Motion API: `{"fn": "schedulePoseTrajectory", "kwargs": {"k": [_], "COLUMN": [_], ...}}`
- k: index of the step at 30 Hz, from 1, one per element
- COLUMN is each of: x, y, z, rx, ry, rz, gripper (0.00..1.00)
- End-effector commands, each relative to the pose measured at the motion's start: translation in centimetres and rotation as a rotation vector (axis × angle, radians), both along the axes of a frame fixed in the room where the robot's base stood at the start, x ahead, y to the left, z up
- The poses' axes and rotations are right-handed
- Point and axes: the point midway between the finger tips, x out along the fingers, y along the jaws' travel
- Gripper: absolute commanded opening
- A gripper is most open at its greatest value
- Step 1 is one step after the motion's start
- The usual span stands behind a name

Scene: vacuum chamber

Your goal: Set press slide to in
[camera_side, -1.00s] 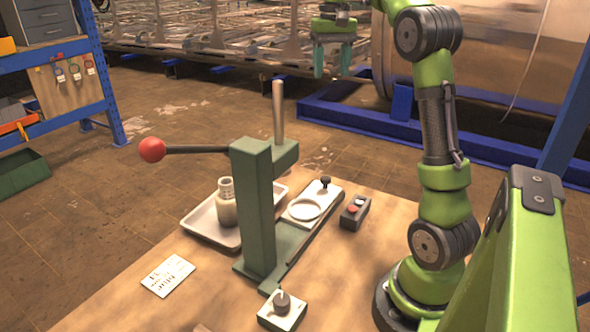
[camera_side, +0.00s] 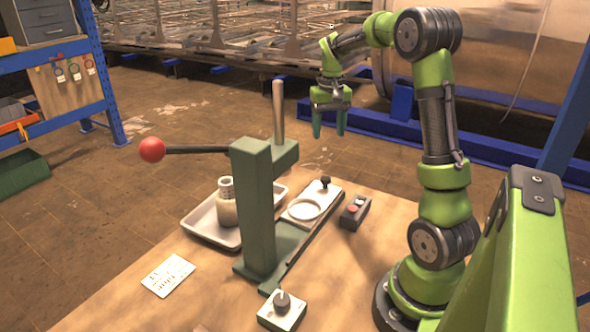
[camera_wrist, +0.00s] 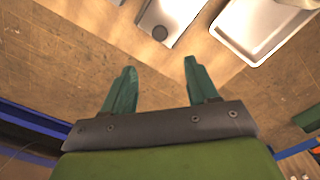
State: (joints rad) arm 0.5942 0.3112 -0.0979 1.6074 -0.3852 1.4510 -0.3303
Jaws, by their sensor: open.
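The press slide (camera_side: 299,214) is a pale plate with a round ring and a small black knob (camera_side: 325,182) at its far end. It sticks out to the right from the base of the green press (camera_side: 256,210). In the wrist view the slide (camera_wrist: 183,8) shows at the top, with its dark knob (camera_wrist: 159,32) toward my fingers. My gripper (camera_side: 329,134) is open and empty, in the air above and beyond the knob end, pointing down. It also shows in the wrist view (camera_wrist: 160,70). The slide's inner end beneath the press is partly hidden by the column.
The press lever with a red ball (camera_side: 152,149) reaches left. A tray (camera_side: 206,234) holds a bottle (camera_side: 227,205) behind the press. A button box (camera_side: 355,212) stands right of the slide; a knob box (camera_side: 282,309) and a card (camera_side: 168,275) lie in front.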

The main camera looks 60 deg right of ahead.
Motion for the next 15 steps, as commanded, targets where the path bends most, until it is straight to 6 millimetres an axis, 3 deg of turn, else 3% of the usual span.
{"fn": "schedulePoseTrajectory", "kwargs": {"k": [15], "x": [-0.1], "y": [0.0], "z": [-11.2], "rx": [0.004], "ry": [0.005], "rz": [-0.001], "gripper": [0.59]}}
